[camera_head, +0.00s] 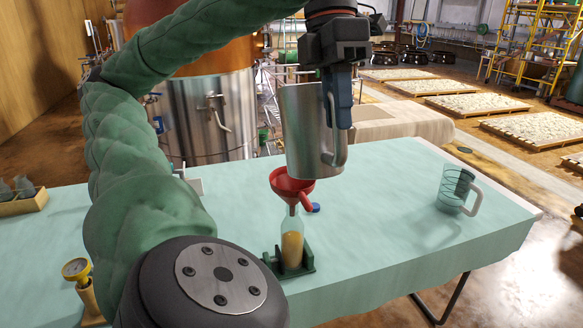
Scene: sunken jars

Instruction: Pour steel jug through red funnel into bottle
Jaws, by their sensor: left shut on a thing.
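The steel jug (304,132) hangs close to upright above the table, its handle on the right side. My left gripper (338,112) comes down from above and is shut on the jug at its handle. The red funnel (291,188) shows just below the jug, with its spout in the neck of the bottle (292,243). The bottle is clear, stands upright in a green holder and has amber contents in its lower part. The jug hides part of the funnel's mouth. I cannot see inside the jug. My right gripper is out of view.
A clear measuring jug (457,190) stands on the right of the pale green table (390,235). A brass gauge (76,269) and a wooden box (22,203) stand at the left. The table between bottle and measuring jug is clear.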

